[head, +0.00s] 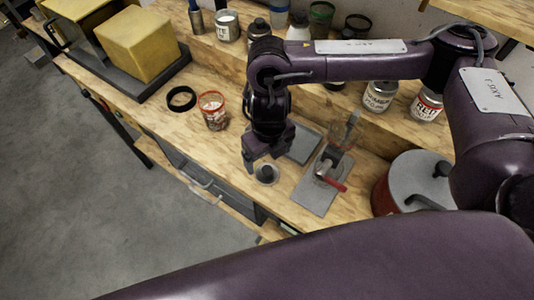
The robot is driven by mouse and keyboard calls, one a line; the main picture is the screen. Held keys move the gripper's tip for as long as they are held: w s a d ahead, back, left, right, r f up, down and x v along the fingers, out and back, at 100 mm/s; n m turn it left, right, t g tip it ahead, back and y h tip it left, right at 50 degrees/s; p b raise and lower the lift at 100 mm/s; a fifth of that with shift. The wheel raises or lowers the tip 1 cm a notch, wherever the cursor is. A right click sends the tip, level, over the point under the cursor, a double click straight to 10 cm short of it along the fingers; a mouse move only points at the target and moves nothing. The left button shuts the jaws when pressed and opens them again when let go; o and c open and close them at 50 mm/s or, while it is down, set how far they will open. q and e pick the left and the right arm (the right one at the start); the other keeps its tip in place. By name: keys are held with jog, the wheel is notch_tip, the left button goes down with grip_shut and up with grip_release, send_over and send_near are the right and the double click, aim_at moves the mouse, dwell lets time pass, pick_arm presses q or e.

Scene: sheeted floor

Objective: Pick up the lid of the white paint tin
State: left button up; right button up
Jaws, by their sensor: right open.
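My right gripper (264,157) points down over the workbench near its front edge, open. A small round dark-grey object (266,174) lies on the bench just below the fingertips; I cannot tell whether they touch it or whether it is a lid. A tin with a whitish label (227,27) stands at the back left. I cannot tell which is the white paint tin. My left gripper is not in view.
An orange-rimmed container (213,112) and a black ring (182,98) are left of the gripper. A grey plate with a red-handled tool (328,180) and a large red drum with a grey top (417,180) are right. A yellow block (138,45) sits far left.

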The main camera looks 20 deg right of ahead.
aim_at(267, 170)
jog(key=shift+s+a+f, duration=0.1)
jog(key=shift+s+f, duration=0.1)
jog(key=shift+f, duration=0.3)
jog(key=shift+s+a+f, duration=0.1)
jog(key=shift+s+f, duration=0.1)
jog(key=shift+f, duration=0.6)
jog(key=f, duration=0.4)
jog(key=shift+w+f, duration=0.25)
jog(key=shift+w, duration=0.1)
jog(key=c, duration=0.5)
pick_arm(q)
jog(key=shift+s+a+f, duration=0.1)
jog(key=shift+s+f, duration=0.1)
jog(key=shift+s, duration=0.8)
pick_arm(e)
jog(key=c, duration=0.7)
jog(key=shift+o, duration=0.2)
